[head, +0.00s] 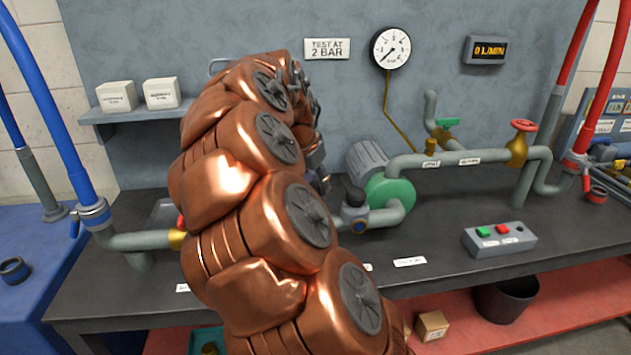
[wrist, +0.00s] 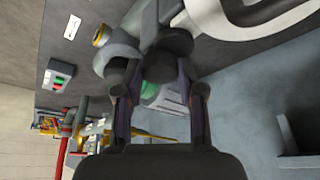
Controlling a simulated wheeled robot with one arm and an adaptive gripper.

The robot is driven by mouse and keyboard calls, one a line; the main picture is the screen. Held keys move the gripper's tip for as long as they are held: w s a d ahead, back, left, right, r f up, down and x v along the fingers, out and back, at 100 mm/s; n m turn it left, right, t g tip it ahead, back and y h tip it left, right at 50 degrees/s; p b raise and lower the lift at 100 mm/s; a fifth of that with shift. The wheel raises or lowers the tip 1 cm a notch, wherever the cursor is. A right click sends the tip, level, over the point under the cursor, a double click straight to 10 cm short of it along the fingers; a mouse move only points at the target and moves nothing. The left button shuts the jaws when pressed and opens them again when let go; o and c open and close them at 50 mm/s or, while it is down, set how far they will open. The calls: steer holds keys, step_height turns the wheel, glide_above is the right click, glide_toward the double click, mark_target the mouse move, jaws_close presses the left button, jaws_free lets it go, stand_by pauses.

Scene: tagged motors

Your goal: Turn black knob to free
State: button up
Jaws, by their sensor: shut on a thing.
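The black knob (head: 354,196) sits on top of a grey valve on the pipe left of the green pump, just right of my copper arm in the head view. In the wrist view a dark, rounded part that looks like this knob (wrist: 165,66) lies between the fingertips. My gripper (wrist: 159,86) is shut on it. In the head view my arm hides most of the gripper. No knob marking for free is readable.
A green pump (head: 388,192) with a grey motor stands right behind the knob. Pipes with a red handwheel (head: 523,125) run to the right. A control box (head: 499,239) stands on the black bench.

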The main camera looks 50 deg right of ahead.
steer(key=shift+f+n, duration=0.1)
steer(key=shift+n, duration=0.2)
steer(key=n+t+b, duration=0.1)
steer(key=n, duration=0.1)
steer(key=shift+n+y, duration=0.3)
steer(key=n, duration=0.2)
steer(key=n+t+y+b, duration=0.1)
steer(key=n, duration=0.1)
steer(key=shift+s+n+t, duration=0.15)
steer(key=shift+n+t, duration=0.15)
steer(key=n+t+y+b, duration=0.1)
steer(key=n, duration=0.3)
steer(key=shift+d+b, duration=0.2)
steer(key=shift+b, duration=0.15)
steer(key=shift+s+d+n+y+b, duration=0.1)
steer(key=shift+n+y+b, duration=0.6)
steer(key=shift+n, duration=1.3)
steer(key=shift+y, duration=0.3)
steer(key=o, duration=1.1)
steer(key=shift+v, duration=6.1)
